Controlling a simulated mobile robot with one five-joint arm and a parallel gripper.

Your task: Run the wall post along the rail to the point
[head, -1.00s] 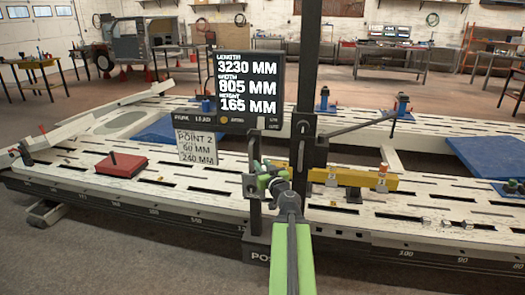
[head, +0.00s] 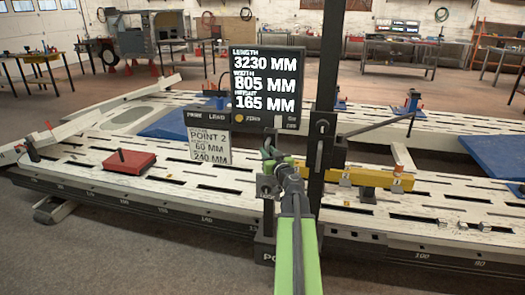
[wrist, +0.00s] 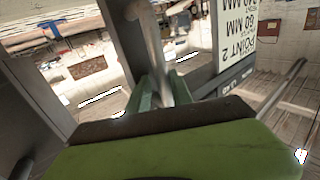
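The black wall post (head: 331,55) stands upright at the near rail (head: 190,228) of the white slotted bench. It carries a display (head: 265,85) reading length 3230 mm, width 805 mm, height 165 mm. A white card (head: 210,147) below reads Point 2, 60 mm, 240 mm; part of it shows upside down in the wrist view (wrist: 236,32). My gripper (head: 271,160) is at the post's near side. In the wrist view its green fingers (wrist: 163,92) lie either side of a grey bar handle (wrist: 153,50) and look closed on it. The exact contact is partly hidden.
A red block (head: 130,162) with an upright pin rests on the bench left of the post. A yellow bar (head: 350,176) lies to the right. Blue pads (head: 185,130) lie inside the frame. The near floor (head: 110,260) is clear.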

